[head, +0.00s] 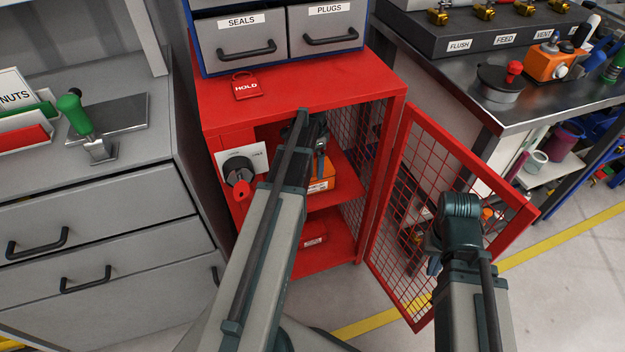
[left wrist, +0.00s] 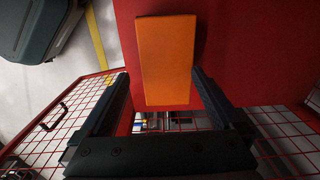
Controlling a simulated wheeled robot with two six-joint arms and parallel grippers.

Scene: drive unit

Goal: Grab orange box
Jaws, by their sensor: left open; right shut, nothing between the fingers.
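The orange box (head: 322,183) sits on the upper shelf of the open red cabinet (head: 300,82), partly hidden by my left arm. It also shows whole from above in the left wrist view (left wrist: 166,60). My left gripper (head: 318,150) is inside the cabinet at the box. In the left wrist view its fingers (left wrist: 160,76) are open, one on each side of the box's near end, with gaps visible. My right gripper (head: 434,264) is shut and empty in front of the mesh door, mostly hidden by its own wrist.
The red mesh door (head: 400,170) stands open to the right, by my right arm. A red item (head: 314,236) lies on the cabinet's lower shelf. A black knob (head: 238,168) with a red key-like piece is at the cabinet's left front. Grey drawers (head: 95,235) stand left.

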